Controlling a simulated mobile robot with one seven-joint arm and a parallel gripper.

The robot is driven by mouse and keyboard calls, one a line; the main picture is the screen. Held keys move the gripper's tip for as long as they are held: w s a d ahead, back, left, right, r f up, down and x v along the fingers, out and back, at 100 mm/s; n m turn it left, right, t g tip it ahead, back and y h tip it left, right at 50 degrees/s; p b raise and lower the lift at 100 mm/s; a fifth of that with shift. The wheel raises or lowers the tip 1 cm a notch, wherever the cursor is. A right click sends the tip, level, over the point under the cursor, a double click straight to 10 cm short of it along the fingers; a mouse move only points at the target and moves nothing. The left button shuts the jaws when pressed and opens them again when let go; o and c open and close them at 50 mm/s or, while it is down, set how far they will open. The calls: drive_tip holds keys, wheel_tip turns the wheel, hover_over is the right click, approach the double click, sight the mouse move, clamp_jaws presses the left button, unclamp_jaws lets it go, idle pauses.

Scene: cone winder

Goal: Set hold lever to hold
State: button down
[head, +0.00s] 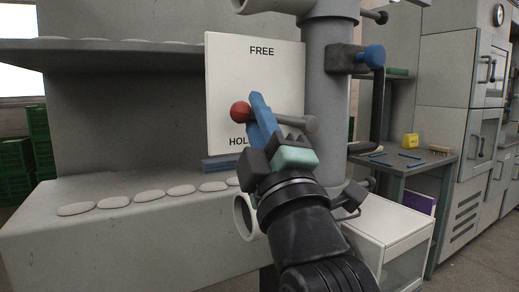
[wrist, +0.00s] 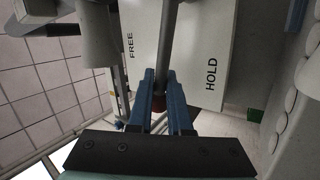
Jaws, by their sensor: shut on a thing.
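The white plate (head: 225,70) has FREE printed at its top and HOLD near its bottom. In front of it is the hold lever, a grey bar (head: 292,120) with a red knob (head: 240,113) at its left end. The lever lies nearly level, with the knob between the two words and closer to HOLD. My gripper (head: 260,112) has blue fingers, shut on the lever close to the knob. In the wrist view the grey bar (wrist: 169,45) runs up from between the fingers (wrist: 160,95), and the red knob (wrist: 158,103) shows between them. My gripper hides part of the word HOLD.
A thick grey column (head: 328,90) stands right of the plate, with a blue-knobbed crank (head: 371,57) on it. A ledge with several pale oval pads (head: 148,196) lies left and below. A side table (head: 405,165) with a yellow block (head: 410,140) stands at right.

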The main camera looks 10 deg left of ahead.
drive_tip(key=shift+a+f+n+g+y+b, duration=0.1)
drive_tip(key=shift+f+n+g+y+b, duration=0.1)
drive_tip(key=shift+f+n+y+b, duration=0.8)
drive_tip(key=shift+n+g+y+b, duration=0.15)
drive_tip(key=shift+n+b, duration=0.45)
drive_tip(key=shift+b, duration=0.85)
drive_tip(key=shift+n+g+b, duration=0.25)
drive_tip(key=shift+n+b, duration=0.05)
drive_tip(key=shift+b, duration=0.15)
drive_tip(key=c, duration=0.8)
unclamp_jaws()
drive_tip(key=shift+y, duration=0.25)
drive_tip(key=shift+c, duration=0.2)
drive_tip(key=b+v, duration=0.1)
drive_tip(key=v, duration=1.2)
